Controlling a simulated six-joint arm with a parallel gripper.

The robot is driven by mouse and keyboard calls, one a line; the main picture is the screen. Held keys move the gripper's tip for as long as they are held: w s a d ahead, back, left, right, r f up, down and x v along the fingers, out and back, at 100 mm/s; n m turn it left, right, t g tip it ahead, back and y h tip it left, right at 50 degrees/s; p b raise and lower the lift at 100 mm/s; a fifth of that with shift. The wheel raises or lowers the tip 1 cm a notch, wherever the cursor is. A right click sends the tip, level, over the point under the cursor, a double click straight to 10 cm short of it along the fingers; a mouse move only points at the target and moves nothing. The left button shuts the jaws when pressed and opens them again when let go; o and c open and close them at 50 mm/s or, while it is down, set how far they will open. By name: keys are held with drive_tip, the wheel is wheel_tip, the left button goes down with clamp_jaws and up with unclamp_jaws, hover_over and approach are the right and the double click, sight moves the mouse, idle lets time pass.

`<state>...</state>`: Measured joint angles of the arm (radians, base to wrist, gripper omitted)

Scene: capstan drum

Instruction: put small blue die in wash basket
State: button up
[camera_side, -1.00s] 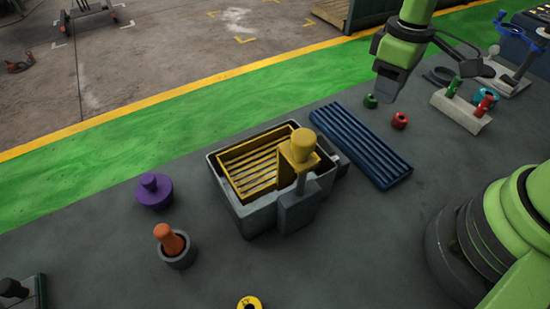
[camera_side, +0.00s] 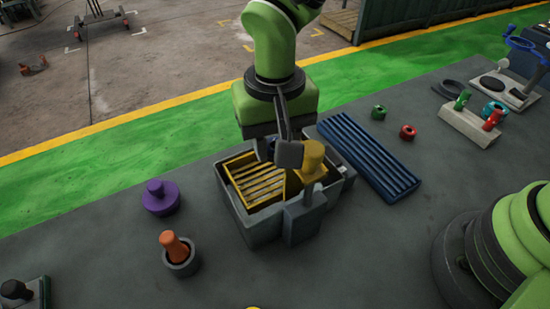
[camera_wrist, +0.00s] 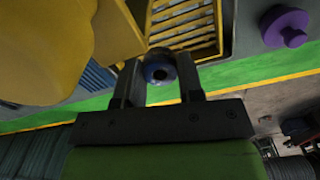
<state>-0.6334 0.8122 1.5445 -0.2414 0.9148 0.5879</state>
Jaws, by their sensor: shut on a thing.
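The small blue die (camera_wrist: 157,72) is a dark blue ring-like piece with a hole, held between the two fingers of my gripper (camera_wrist: 159,78) in the wrist view. The yellow slatted wash basket (camera_side: 258,181) sits inside a grey tub (camera_side: 262,230) in the side view, and also shows beyond the fingers in the wrist view (camera_wrist: 190,22). My gripper (camera_side: 282,150) is over the back part of the tub, next to the basket's back right side. In the side view the fingers and die are mostly hidden by my wrist parts.
A yellow-topped post (camera_side: 313,158) stands at the tub's right, close to my gripper. A blue ribbed rack (camera_side: 368,152) lies to the right, with green (camera_side: 379,112) and red (camera_side: 408,132) pieces beyond it. A purple knobbed piece (camera_side: 160,198) and an orange peg (camera_side: 174,246) stand left.

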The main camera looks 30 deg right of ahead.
sight(275, 173)
drive_tip(key=shift+f, duration=2.1)
drive_tip(key=shift+f, duration=0.1)
drive_tip(key=o, duration=1)
drive_tip(key=shift+c, duration=0.2)
